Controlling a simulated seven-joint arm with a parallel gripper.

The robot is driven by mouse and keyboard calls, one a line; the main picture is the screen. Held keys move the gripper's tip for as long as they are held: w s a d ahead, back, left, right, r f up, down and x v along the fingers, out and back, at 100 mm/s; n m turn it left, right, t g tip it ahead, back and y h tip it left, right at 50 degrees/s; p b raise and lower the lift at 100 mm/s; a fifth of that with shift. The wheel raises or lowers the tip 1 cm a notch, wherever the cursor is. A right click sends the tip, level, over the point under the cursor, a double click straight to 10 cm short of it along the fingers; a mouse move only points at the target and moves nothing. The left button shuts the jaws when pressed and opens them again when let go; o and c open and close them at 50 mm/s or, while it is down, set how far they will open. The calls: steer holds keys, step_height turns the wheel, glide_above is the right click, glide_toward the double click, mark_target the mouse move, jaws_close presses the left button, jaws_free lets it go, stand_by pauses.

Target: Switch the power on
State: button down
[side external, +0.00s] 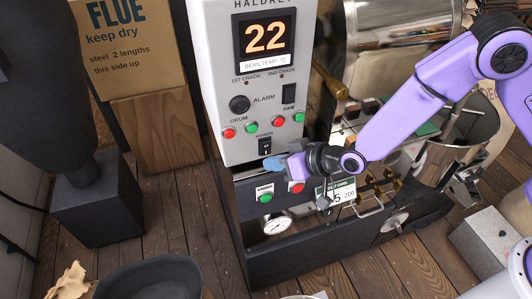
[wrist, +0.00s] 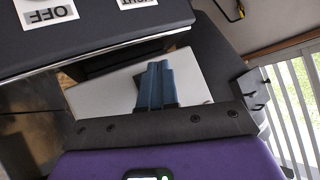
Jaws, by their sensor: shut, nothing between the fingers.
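The power switch (side external: 265,146) is a small black rocker under the word POWER, low on the pale control panel (side external: 222,148). I cannot read its position. My gripper (side external: 273,163) has its blue fingers shut and empty, close to the panel's lower edge, just below the switch in the side view. I cannot tell whether the fingertips touch the panel. In the wrist view the shut fingers (wrist: 154,84) point at a pale panel face (wrist: 105,95); the switch is not seen there.
Above the switch are red and green drum and fan buttons (side external: 251,127), a black alarm knob (side external: 239,104) and a display (side external: 265,38) reading 22. Below are a dark ledge with a green button (side external: 265,198) and a gauge (side external: 277,224). A metal drum (side external: 395,45) stands right.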

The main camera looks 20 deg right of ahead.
steer(key=shift+s, duration=0.25)
steer(key=shift+s+r, duration=0.15)
steer(key=shift+s, duration=1.05)
steer(key=shift+s+r, duration=0.15)
steer(key=shift+s, duration=1.05)
steer(key=s+d+r+n+g+h, duration=0.1)
steer(key=s+d+r+n+g, duration=0.3)
steer(key=s+d+r+g, duration=0.5)
steer(key=s+d+r+n+h, duration=0.1)
steer(key=s+d+n+h, duration=0.1)
steer(key=s+d, duration=0.5)
steer(key=s+d+r+n+h, duration=0.2)
steer(key=s+d, duration=0.4)
steer(key=d, duration=0.8)
steer(key=shift+s+r+t+h, duration=0.25)
steer(key=shift+s+t+h, duration=0.1)
steer(key=shift+h, duration=0.55)
